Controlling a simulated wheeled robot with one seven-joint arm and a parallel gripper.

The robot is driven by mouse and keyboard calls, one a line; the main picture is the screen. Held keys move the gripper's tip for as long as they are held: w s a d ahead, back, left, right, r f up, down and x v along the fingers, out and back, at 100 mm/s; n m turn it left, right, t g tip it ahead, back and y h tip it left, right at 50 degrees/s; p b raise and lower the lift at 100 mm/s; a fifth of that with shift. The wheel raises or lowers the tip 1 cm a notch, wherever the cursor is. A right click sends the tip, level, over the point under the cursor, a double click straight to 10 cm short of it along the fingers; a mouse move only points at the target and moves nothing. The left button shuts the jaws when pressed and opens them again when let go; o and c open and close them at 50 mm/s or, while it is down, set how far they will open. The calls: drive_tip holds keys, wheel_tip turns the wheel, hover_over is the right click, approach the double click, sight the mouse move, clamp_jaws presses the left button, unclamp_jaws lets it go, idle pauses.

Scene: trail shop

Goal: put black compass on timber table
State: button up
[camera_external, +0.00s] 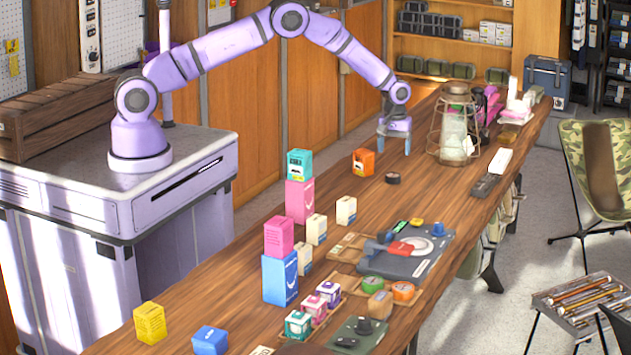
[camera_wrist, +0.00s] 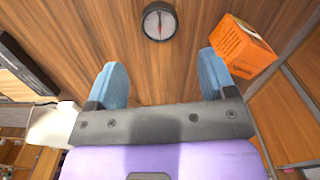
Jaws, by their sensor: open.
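The black compass (camera_external: 393,178), small and round with a light dial, lies flat on the long timber table (camera_external: 445,145). In the wrist view the compass (camera_wrist: 160,21) shows dial up near the top edge, ahead of the fingertips, on bare wood (camera_wrist: 160,75). My gripper (camera_external: 394,146) hangs above the table, behind the compass in the external view and apart from it. In the wrist view my gripper (camera_wrist: 162,64) has its two blue fingers spread wide with nothing between them.
An orange box (camera_external: 363,162) stands left of the compass; it also shows beside the right finger in the wrist view (camera_wrist: 243,48). A caged lantern (camera_external: 454,125) stands to the right. Several boxes and a grey device (camera_external: 410,255) crowd the near table. Wood around the compass is clear.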

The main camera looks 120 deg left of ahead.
wheel_tip(320, 180, up, 4)
drive_tip(key=shift+f, duration=0.1)
